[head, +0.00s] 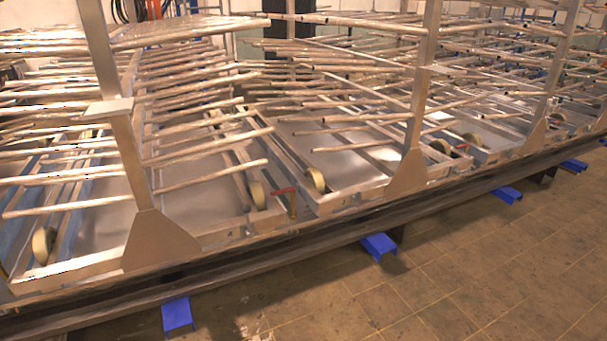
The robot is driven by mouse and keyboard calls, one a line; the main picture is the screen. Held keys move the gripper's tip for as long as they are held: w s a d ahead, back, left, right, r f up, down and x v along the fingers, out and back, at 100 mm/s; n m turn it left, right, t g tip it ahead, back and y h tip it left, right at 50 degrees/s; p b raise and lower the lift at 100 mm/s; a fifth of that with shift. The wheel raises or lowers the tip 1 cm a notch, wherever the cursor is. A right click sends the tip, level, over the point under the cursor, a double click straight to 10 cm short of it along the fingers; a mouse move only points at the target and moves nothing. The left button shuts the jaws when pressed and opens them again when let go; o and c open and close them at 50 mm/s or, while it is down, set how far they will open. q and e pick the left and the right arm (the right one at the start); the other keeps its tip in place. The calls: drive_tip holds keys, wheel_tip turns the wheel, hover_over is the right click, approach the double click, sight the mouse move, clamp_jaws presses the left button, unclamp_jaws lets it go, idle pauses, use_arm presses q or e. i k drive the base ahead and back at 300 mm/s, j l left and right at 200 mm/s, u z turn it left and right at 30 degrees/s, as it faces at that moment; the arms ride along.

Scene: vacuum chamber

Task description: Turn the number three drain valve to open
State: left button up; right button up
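A small valve with a red lever handle (284,191) is near the middle of the head view, low behind the dark front rail. Its handle lies roughly level, and a short brownish stem shows below it. A second small red part (461,147) shows farther right, beside a wheel; it is too small to tell if it is a valve. No number can be read on either. Neither of my grippers is in view.
Racks of metal tubes on upright posts (418,100) stand over metal trays (200,190) with wheels (257,195). A long dark rail (300,240) runs along the front, with blue supports (378,245) below. The tiled floor (450,270) in front is clear.

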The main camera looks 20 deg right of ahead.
sight(283, 191)
drive_tip(key=i+l+z, duration=0.1)
drive_tip(key=i+l, duration=0.15)
drive_tip(key=i, duration=0.2)
drive_tip(key=i+l+z, duration=0.1)
drive_tip(key=i+l, duration=0.15)
drive_tip(key=i, duration=0.2)
drive_tip(key=i+l+z, duration=0.15)
drive_tip(key=i, duration=0.35)
drive_tip(key=l+u, duration=0.15)
drive_tip(key=u, duration=0.2)
drive_tip(key=i+l+u, duration=0.1)
drive_tip(key=u, duration=0.25)
